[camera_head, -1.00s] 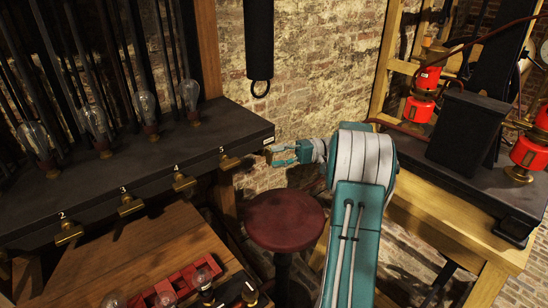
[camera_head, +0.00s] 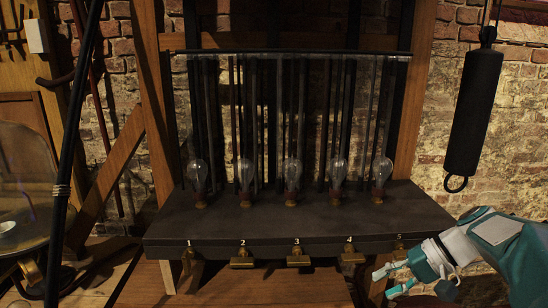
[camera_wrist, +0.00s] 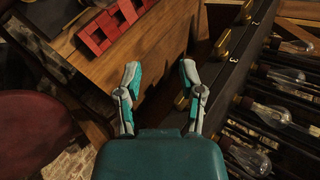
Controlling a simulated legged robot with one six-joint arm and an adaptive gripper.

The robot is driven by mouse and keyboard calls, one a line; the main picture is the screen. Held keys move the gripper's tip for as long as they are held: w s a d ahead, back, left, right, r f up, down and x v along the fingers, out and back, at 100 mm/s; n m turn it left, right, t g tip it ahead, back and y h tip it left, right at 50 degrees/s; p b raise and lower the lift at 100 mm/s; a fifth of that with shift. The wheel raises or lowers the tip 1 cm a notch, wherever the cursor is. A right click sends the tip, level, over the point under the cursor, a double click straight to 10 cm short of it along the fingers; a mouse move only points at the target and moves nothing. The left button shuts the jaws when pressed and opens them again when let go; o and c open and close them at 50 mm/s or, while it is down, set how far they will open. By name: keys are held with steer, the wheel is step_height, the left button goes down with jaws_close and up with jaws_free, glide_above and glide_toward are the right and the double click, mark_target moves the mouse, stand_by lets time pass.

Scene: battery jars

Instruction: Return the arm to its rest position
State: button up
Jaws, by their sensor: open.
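My gripper (camera_head: 388,281) is at the lower right of the head view, just in front of the black bench (camera_head: 300,222) near its number 5 end. It is teal and grey, and its fingers point left. In the wrist view my gripper (camera_wrist: 158,85) shows two fingers spread wide apart with nothing between them. Beyond the fingers lie the wooden table top and the dark bench edge. My teal arm (camera_head: 500,245) reaches in from the right edge of the head view.
Several glass bulbs (camera_head: 293,175) stand on the bench, with brass levers (camera_head: 299,257) along its front. A dark cylinder (camera_head: 474,110) hangs at right. A red slotted block (camera_wrist: 110,27) lies on the wooden table (camera_wrist: 165,45). A dark red stool (camera_wrist: 35,132) stands at left.

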steer(key=s+a+n+t+h, duration=0.1)
steer(key=s+a+h, duration=0.1)
steer(key=s, duration=0.3)
steer(key=s+a+f+n+t+h, duration=0.1)
steer(key=s+a+h, duration=0.1)
steer(key=s+h, duration=0.2)
steer(key=s+a+f+n+t+h, duration=0.1)
steer(key=s+a+t+h, duration=0.1)
steer(key=s, duration=0.4)
steer(key=shift+s+a+n+h, duration=0.25)
steer(key=shift+s+n+h, duration=0.05)
steer(key=shift+h, duration=0.5)
